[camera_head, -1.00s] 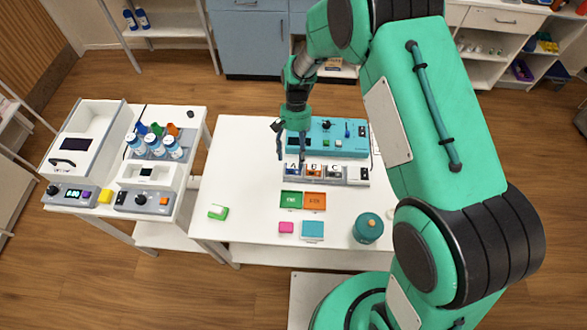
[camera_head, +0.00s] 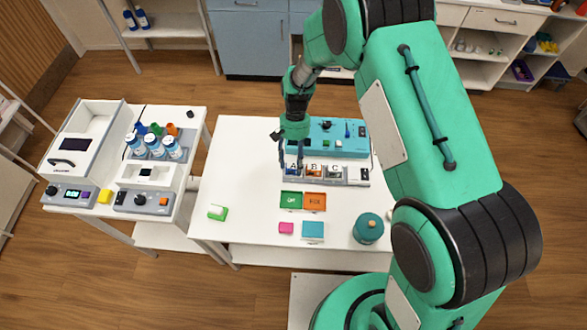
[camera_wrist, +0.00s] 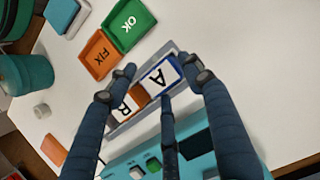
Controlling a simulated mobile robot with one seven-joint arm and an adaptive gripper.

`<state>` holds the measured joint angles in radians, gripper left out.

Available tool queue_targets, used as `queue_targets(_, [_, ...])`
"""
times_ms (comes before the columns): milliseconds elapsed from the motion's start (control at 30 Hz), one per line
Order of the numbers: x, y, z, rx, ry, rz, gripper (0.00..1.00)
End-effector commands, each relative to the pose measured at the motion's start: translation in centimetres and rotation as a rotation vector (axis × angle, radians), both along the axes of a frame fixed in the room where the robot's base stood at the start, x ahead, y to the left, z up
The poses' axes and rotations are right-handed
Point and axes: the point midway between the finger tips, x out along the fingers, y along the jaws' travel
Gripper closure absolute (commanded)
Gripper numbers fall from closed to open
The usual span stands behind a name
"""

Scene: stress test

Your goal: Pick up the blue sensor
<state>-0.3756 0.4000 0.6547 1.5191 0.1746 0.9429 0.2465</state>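The blue sensor appears to be the blue-edged piece (camera_wrist: 178,88) at the letter A in the wrist view, in the first slot of a grey rack (camera_wrist: 172,47). An orange-edged piece sits beside it at the letter B. My gripper (camera_wrist: 160,76) is open, its dark fingers spread around the A slot with nothing visibly held. In the head view my gripper (camera_head: 290,160) points down over the left end of the rack (camera_head: 362,176) and partly hides the A slot. I cannot tell whether any finger touches the sensor.
A teal box (camera_head: 345,145) with controls stands right behind the rack. Green OK (camera_head: 291,201) and orange FIX (camera_head: 315,202) trays lie in front. The table's left side is mostly clear.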

Motion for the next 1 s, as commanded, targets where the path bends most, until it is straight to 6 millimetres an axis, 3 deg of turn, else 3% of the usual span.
queue_targets(33, [0.0,0.0,0.0,0.0,0.0,0.0,0.64])
queue_targets(167, [0.0,0.0,0.0,0.0,0.0,0.0,0.89])
queue_targets(667, [-0.1,0.0,0.4,-0.001,0.002,0.0,0.89])
queue_targets(1000, [-0.3,-0.1,3.9,-0.001,0.002,-0.001,0.89])
